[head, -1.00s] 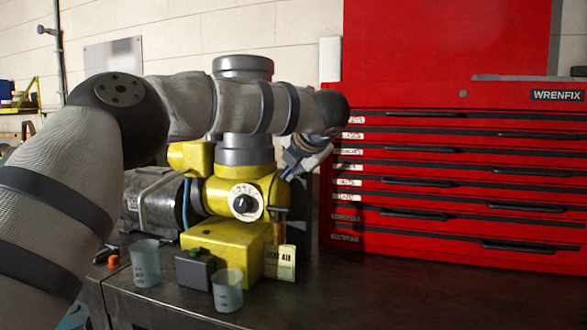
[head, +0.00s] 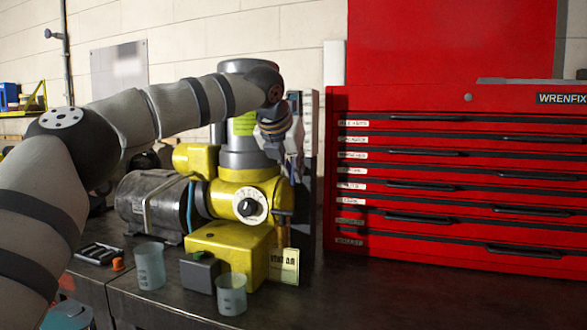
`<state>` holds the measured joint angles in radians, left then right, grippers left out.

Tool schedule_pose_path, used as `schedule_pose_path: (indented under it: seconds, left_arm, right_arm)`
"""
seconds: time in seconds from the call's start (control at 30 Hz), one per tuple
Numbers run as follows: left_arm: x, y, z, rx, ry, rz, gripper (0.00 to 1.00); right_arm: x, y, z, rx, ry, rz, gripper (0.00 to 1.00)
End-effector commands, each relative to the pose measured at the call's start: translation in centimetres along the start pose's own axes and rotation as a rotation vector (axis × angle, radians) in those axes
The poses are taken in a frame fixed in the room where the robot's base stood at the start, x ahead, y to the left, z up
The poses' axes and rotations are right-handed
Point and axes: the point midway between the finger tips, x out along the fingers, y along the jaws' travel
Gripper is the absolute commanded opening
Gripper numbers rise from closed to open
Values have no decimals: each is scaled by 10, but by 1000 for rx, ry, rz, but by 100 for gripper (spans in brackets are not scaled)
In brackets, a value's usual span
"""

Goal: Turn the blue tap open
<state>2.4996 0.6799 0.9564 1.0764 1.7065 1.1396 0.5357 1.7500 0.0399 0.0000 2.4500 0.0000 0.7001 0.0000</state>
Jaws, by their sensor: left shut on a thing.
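My left gripper (head: 291,168) points down at the right side of the yellow and grey machine (head: 240,222). It is shut, with its fingertips around the small blue tap, which the fingers mostly hide; only a trace of blue shows there. How far the tap is turned cannot be told. My right gripper is not in view.
A white dial (head: 249,206) faces front beside a blue hose (head: 190,203). Two translucent cups (head: 149,266) and a small grey box (head: 199,270) stand at the bench front. A red tool chest (head: 450,190) stands right; the bench (head: 400,295) before it is clear.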

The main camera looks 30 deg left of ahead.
Motion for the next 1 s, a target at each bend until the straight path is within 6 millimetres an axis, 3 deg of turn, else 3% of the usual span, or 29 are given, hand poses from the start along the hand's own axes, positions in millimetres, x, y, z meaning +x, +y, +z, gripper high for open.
schedule_pose_path:
  seconds: [0.6, 0.63, 0.7, 1.0]
  left_arm:
    - [-1, 1, 2, -29, -5, -28, 0]
    - [-1, 1, 2, -29, -5, -28, 17]
    - [-1, 1, 1, -28, -4, -28, 32]
    - [-2, 1, 1, -27, -2, -27, 32]
  right_arm:
    - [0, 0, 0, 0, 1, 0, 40]
    - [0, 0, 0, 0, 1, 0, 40]
    - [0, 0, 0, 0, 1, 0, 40]
    - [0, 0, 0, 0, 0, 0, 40]
